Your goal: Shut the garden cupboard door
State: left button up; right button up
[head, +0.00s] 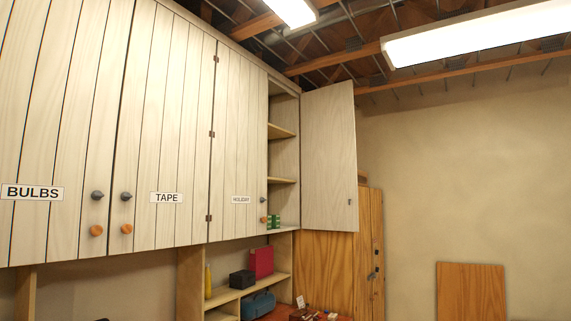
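One upper cupboard door (330,156) stands wide open, swung out to the right of its opening. Its plain wooden inner face shows, with a small dark fitting near the lower right edge. No garden label is visible; the door's outer face is hidden. The open cupboard (285,155) shows shelves, with small green items (273,221) at the bottom. Neither of my grippers is in view.
Shut doors labelled BULBS (32,192), TAPE (167,197) and HOLIDAY (241,199) line the left. Below are shelves with a red binder (261,262), a black box (242,279) and a blue case (258,304). A tall wooden cabinet (368,255) stands beneath the open door.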

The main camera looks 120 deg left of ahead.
aim_at(330, 174)
jog(key=j+u, duration=0.1)
jog(key=u, duration=2.5)
jog(key=i+u, duration=0.4)
jog(key=i, duration=3.95)
jog(key=i+u, duration=0.1)
jog(key=i, duration=2.25)
jog(key=u, duration=0.45)
jog(key=i+u, duration=0.15)
jog(key=u, duration=0.3)
jog(key=l+u, duration=0.1)
jog(key=u, duration=0.35)
jog(key=i+l+u, duration=0.1)
jog(key=u, duration=0.35)
jog(key=l+u, duration=0.1)
jog(key=u, duration=1.4)
